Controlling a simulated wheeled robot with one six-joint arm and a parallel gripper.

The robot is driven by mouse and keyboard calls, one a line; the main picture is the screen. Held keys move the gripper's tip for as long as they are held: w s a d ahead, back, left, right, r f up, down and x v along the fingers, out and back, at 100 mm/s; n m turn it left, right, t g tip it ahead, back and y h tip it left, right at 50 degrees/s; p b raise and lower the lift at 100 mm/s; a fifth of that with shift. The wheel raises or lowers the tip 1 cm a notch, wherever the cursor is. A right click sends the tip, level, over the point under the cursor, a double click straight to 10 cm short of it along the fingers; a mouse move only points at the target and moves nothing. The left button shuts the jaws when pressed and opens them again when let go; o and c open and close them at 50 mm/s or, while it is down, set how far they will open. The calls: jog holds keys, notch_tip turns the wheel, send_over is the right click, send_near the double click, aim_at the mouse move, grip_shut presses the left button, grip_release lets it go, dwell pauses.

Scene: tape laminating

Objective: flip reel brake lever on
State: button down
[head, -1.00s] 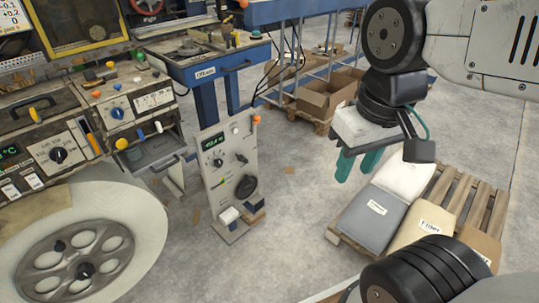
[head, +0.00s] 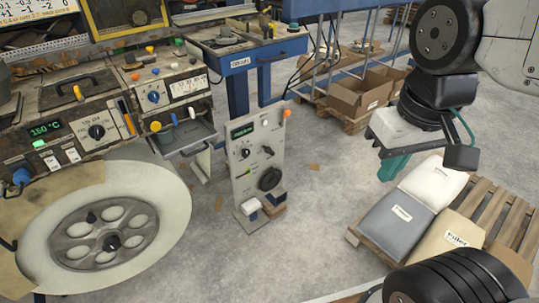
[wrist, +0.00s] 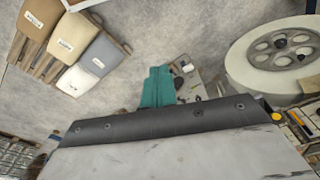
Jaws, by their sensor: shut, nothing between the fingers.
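A large pale reel with a grey spoked hub (head: 60,240) stands at the lower left in the head view. It also shows at the upper right of the wrist view (wrist: 245,60). Above it is a worn machine panel (head: 75,155) with a lit display, knobs and small coloured levers, including a yellow-tipped one (head: 155,126). I cannot tell which part is the reel brake lever. My gripper (head: 393,167), with teal fingers, is at the right, far from the reel and panel. Its fingers are together and empty in the wrist view (wrist: 157,85).
A small upright control panel (head: 243,175) stands on the floor in mid-view. A blue-framed bench (head: 238,65) is behind it. A pallet (head: 495,210) with several sacks lies below my gripper. Open cardboard boxes (head: 358,97) are farther back. Bare floor (head: 315,215) separates panel and pallet.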

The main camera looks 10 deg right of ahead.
jog(key=w+a+f+n+g, duration=0.1)
jog(key=w+a+f+n, duration=0.1)
jog(key=w+f, duration=1.15)
jog(key=w+a+f+n+g, duration=0.1)
jog(key=w+a+f+n, duration=0.15)
jog(key=w+f, duration=1.1)
jog(key=w+a+f+n+t, duration=0.1)
jog(key=w+f+n+t, duration=0.25)
jog(key=f, duration=0.85)
jog(key=w+a+f+n+t, duration=0.1)
jog(key=w+f+n+t, duration=0.3)
jog(key=f, duration=0.8)
jog(key=w+a+f+n+t, duration=0.1)
jog(key=w+f+n+t, duration=0.3)
jog(key=f, duration=0.8)
jog(key=w+r+n+t+y, duration=0.1)
jog(key=w+r+n+t, duration=0.5)
jog(key=r, duration=0.5)
jog(key=n+t, duration=0.2)
jog(key=t, duration=0.1)
jog(key=shift+a+y, duration=0.15)
jog(key=shift+y, duration=0.25)
